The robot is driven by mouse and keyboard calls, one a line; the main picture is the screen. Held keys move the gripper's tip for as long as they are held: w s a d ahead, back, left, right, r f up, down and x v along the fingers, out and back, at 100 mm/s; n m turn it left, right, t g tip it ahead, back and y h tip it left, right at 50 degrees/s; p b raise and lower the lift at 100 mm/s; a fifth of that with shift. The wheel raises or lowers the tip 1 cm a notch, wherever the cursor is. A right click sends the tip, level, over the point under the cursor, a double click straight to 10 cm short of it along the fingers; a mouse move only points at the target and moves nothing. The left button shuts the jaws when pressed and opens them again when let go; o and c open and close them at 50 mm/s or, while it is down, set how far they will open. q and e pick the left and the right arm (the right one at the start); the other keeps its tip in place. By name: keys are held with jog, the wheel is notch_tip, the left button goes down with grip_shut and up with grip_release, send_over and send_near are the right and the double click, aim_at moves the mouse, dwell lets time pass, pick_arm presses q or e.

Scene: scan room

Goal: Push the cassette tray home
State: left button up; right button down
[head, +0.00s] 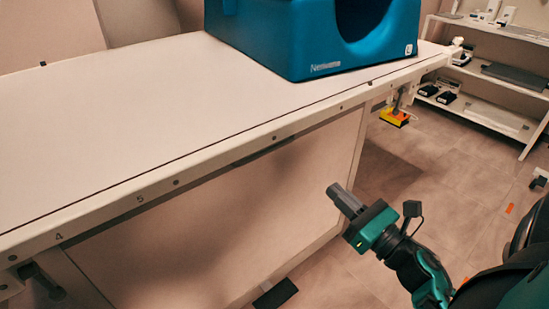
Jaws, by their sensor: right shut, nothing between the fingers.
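My right gripper (336,190) is in the lower right part of the head view, in front of the table's long side and below its top edge. Its grey fingers are shut with nothing between them, and they point up and left toward the table. They look apart from it. A grey strip (255,154) runs under the table's front rail; I cannot tell whether it is the cassette tray's edge. No other part that I can name as the tray shows. My left gripper is not in view.
The white table (130,110) has a numbered front rail and a mostly bare top. A blue head coil (290,45) stands at its back. A yellow item (395,117) hangs below the rail's right end. Shelves (480,75) stand back right. The floor between is largely clear.

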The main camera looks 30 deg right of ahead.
jog(key=d+x, duration=0.1)
jog(key=x, duration=1.2)
jog(key=shift+w+a+r+p, duration=0.2)
jog(key=shift+w+a+p, duration=0.1)
jog(key=shift+w+a, duration=0.05)
jog(key=shift+a, duration=0.1)
